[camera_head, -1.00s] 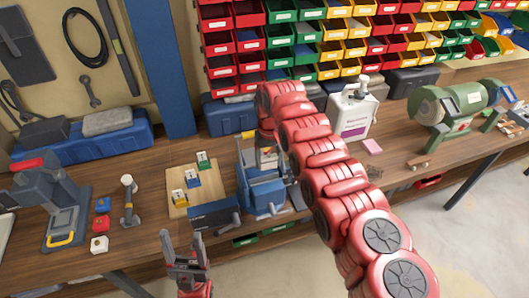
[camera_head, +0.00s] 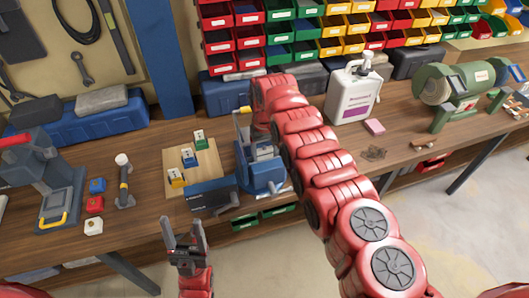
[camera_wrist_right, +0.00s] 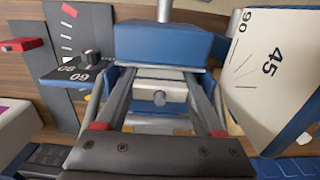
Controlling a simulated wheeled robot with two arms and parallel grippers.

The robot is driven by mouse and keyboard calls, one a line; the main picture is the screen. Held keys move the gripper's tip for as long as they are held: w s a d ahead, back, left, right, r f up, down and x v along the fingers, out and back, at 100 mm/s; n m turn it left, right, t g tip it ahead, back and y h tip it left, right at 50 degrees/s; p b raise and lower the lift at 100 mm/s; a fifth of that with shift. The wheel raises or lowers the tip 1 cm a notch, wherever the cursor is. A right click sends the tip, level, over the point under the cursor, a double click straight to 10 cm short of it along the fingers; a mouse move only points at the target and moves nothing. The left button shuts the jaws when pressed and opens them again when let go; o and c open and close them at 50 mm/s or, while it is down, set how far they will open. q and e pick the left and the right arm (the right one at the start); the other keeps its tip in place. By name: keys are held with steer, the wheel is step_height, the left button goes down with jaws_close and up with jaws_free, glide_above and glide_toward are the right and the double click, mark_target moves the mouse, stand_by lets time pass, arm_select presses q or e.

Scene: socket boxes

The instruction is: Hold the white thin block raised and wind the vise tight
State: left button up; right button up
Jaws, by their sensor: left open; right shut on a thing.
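The blue vise (camera_head: 265,172) stands near the table's front edge in the head view, partly behind my right arm. Its blue body also shows in the wrist view (camera_wrist_right: 170,42). My right gripper (camera_wrist_right: 157,80) is shut on a pale block, which I take to be the white thin block (camera_wrist_right: 158,96), with a round stud on its face. The fingers lie on either side of it, close to the vise. In the head view this gripper and block are mostly hidden by the arm. My left gripper (camera_head: 185,235) is open and empty, in front of the table edge, left of the vise.
A dark blue box-like part (camera_head: 211,194) lies left of the vise. A wooden board (camera_head: 175,152) holds yellow, blue and green blocks. A white bottle (camera_head: 352,97) stands right of my arm. A plate marked 45 (camera_wrist_right: 265,75) is close by.

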steer(key=shift+f, duration=0.35)
steer(key=o, duration=1.4)
steer(key=shift+r, duration=0.1)
step_height(320, 180, up, 11)
steer(key=shift+a+f+b, duration=0.15)
steer(key=shift+f+b, duration=0.05)
steer(key=shift+b, duration=1)
steer(key=r+p, duration=0.2)
steer(key=r, duration=0.1)
steer(key=r+p, duration=0.3)
steer(key=shift+d+r+p, duration=0.2)
steer(key=shift+r+p, duration=0.15)
